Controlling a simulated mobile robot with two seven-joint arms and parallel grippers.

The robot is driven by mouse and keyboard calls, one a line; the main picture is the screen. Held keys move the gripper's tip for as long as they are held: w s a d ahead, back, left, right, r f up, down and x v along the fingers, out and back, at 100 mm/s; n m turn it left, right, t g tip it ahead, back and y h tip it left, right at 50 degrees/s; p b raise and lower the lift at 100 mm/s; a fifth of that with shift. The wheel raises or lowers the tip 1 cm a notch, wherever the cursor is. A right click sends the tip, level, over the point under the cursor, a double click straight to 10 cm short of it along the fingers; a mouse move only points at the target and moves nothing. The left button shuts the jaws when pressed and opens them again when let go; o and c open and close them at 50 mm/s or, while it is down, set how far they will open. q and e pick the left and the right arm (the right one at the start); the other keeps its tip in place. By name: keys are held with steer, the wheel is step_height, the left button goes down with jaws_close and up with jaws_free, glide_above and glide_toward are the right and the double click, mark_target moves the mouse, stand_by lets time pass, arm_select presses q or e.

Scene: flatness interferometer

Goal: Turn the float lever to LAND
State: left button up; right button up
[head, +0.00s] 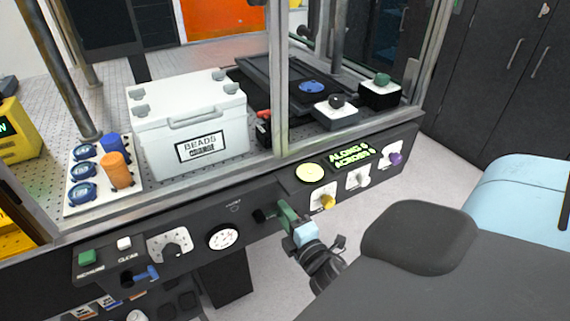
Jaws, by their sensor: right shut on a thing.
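A green lever (287,213) sticks out from the front panel, right of the round gauge. Its dark pivot end shows just left of it, and I see no readable LAND mark beside it. My right gripper (298,227) reaches in from the lower right and is shut on this lever's handle. The gripper hides part of the handle. My left gripper is not in view.
The dark front panel (262,240) also carries a round gauge (223,236), a blue lever (147,273), a green button (87,258), yellow (327,203) and purple (395,159) knobs, and a lit display (354,154). A white BEADS box (190,120) stands behind.

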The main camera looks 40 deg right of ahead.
steer(key=shift+f, duration=0.1)
stand_by(0.3)
steer(key=o, duration=1)
steer(key=shift+s, duration=0.2)
